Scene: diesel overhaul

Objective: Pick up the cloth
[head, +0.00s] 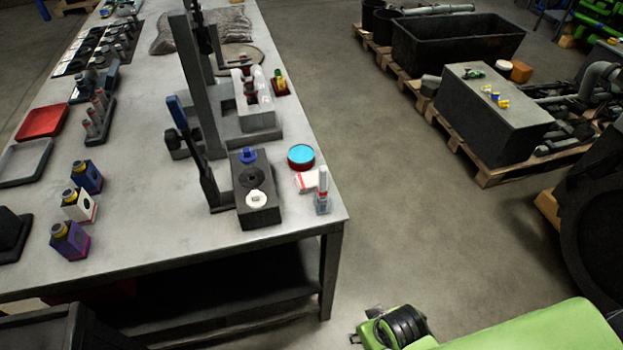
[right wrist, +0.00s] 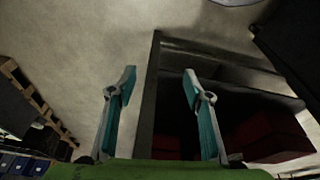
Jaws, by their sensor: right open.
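A small white and red folded piece (head: 306,182), which looks like a cloth, lies near the front right corner of the grey workbench (head: 160,240). It sits just below a round blue-topped tin and beside a small clear bottle. A grey crumpled, fabric-like thing (head: 222,22) lies at the far end of the bench; I cannot tell if it is cloth. My right gripper (right wrist: 158,85) is open and empty in the right wrist view, with the floor and a dark frame beyond it. No cloth shows in that view. My left gripper is not in view.
The tin (head: 301,156), clear bottle (head: 322,192) and dark block (head: 255,190) crowd the bench corner. A tall dark stand (head: 198,90) rises behind the block. Red boxes (right wrist: 270,138) sit in the dark frame. Open floor (head: 380,210) lies right of the bench, before loaded pallets.

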